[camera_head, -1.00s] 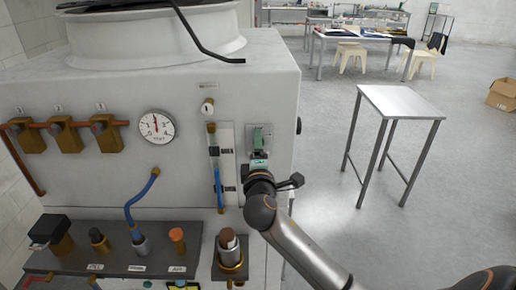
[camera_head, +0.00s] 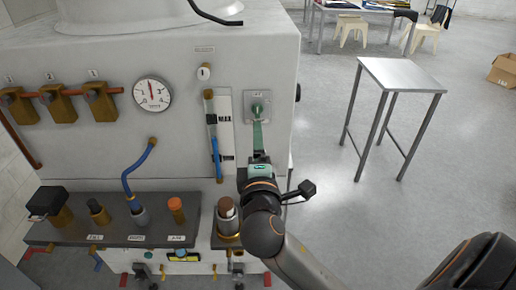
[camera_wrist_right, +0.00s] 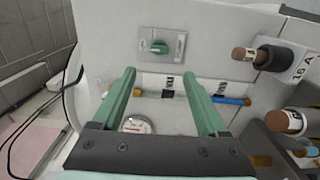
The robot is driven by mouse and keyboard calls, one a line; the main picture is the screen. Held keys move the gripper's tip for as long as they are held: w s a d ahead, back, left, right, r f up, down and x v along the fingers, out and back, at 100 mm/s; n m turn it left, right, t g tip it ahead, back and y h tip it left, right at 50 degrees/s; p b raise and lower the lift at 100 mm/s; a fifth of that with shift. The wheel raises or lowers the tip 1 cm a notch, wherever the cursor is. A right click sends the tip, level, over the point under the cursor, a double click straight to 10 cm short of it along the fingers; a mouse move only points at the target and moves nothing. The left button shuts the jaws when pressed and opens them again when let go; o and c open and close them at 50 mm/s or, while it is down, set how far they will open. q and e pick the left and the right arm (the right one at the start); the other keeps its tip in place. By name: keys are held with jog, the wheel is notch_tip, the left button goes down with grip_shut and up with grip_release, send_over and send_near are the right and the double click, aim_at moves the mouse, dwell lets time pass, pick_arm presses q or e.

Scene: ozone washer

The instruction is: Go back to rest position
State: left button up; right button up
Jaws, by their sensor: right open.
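A washer panel (camera_head: 190,75) fills the left of the head view. On its right side is a small grey plate with a green knob (camera_head: 257,111). My right gripper (camera_head: 258,128) is just below the knob in the head view, its green fingers pointing up at the plate. In the right wrist view the open fingers (camera_wrist_right: 158,75) stand wide apart with nothing between them. The green knob (camera_wrist_right: 160,47) shows beyond the fingertips, apart from them. My left gripper is in no frame.
A dark ledge (camera_head: 70,233) with bottles and fittings juts out at lower left. A capped bottle (camera_head: 227,210) stands close left of my right wrist. A metal table (camera_head: 402,75) stands to the right; the floor around it is clear. A cardboard box (camera_head: 503,70) lies at far right.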

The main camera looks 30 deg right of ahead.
jog(key=shift+s+a, duration=0.15)
jog(key=shift+s, duration=0.1)
dwell(0.3)
